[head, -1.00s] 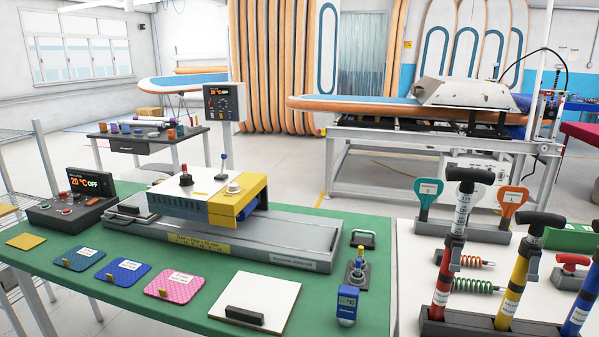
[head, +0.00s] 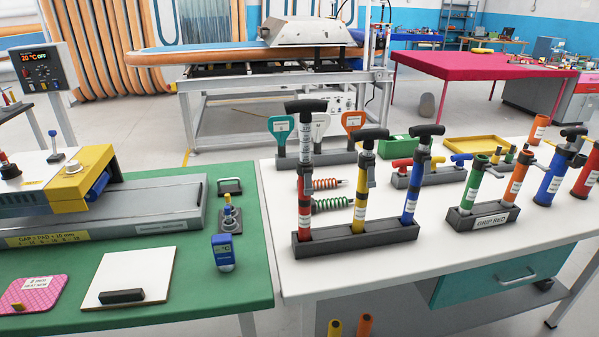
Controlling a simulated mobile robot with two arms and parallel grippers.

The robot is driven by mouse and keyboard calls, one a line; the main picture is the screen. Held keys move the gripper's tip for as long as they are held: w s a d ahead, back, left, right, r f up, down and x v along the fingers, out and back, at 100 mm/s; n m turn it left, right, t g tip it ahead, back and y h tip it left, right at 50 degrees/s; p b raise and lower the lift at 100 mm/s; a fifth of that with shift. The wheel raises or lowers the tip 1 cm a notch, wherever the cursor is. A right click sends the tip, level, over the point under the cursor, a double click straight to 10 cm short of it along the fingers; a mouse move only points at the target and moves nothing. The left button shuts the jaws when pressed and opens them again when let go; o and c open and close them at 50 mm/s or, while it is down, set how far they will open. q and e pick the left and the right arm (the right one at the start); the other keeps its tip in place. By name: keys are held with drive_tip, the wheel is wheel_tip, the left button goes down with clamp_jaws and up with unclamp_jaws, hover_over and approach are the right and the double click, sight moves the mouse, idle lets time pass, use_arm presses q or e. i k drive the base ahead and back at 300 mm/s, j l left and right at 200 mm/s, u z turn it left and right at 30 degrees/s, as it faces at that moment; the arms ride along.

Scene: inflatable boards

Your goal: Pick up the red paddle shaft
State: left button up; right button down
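A red shaft (head: 304,205) with a black T-shaped handle and white labels stands upright in the left slot of a black rack (head: 358,238) on the white table. A yellow shaft (head: 359,195) and a blue shaft (head: 411,185), also with black T-handles, stand in the same rack to its right. Another red tube (head: 585,178), cut by the right edge of the picture, stands farther right on the table. I see neither of my grippers.
A black holder labelled "GRIP RED" (head: 490,218) carries a green and an orange tube. Paddle-shaped pieces (head: 281,130) and coil springs (head: 331,203) are behind the red shaft. The white table's front strip (head: 380,268) is clear. A green table (head: 190,285) adjoins it on the left.

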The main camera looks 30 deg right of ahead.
sight(304, 202)
drive_tip(key=i+j+z, duration=0.2)
drive_tip(key=j+z, duration=0.2)
drive_tip(key=i+j+z, duration=0.15)
drive_tip(key=j+z, duration=0.25)
drive_tip(key=i+j+z, duration=0.1)
drive_tip(key=j+z, duration=0.25)
